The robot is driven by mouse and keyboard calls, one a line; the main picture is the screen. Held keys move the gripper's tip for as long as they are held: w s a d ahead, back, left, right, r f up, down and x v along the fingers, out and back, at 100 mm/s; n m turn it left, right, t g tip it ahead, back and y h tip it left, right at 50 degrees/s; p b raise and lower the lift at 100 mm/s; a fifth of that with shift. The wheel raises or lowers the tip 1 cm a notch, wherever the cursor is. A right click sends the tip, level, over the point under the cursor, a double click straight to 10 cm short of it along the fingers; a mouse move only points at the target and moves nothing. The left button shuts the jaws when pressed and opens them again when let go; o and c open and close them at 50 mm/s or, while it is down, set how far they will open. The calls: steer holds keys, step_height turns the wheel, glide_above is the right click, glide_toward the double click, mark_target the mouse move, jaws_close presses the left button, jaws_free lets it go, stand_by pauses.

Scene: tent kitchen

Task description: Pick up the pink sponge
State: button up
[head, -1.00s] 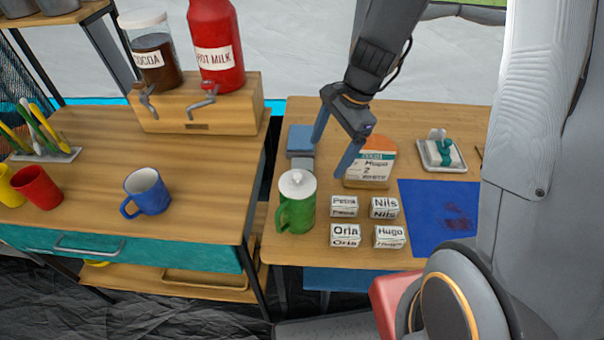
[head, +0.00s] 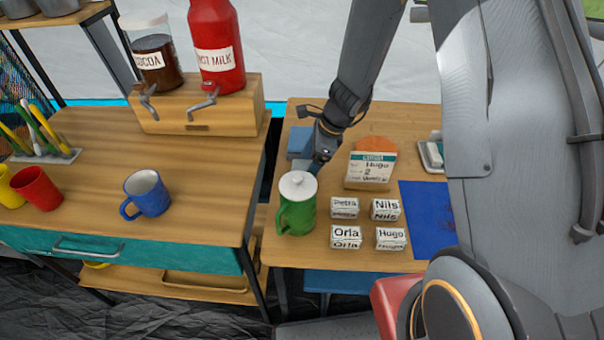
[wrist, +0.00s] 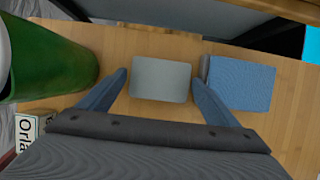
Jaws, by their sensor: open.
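I see no pink sponge in either view. A grey block (wrist: 160,78), possibly a sponge, lies on the right-hand table. A blue ribbed block (wrist: 240,82) lies to its right in the wrist view; the blue block also shows in the head view (head: 298,141). My gripper (head: 317,160) points down over the grey block. In the wrist view, the open fingers of my gripper (wrist: 160,80) appear on either side of the grey block, with a gap on each side. I cannot tell how high the fingertips are. In the head view the gripper mostly hides the grey block.
A green lidded jug (head: 296,205) stands close to my gripper; it fills the left of the wrist view (wrist: 50,62). A blue mat (head: 425,212) lies further right.

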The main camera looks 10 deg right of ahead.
steer(key=shift+a+f, duration=0.1)
steer(key=shift+f, duration=0.2)
steer(key=shift+c, duration=0.6)
steer(key=c, duration=0.8)
steer(key=shift+r, duration=0.1)
step_height(320, 180, up, 10)
steer(key=shift+f, duration=0.1)
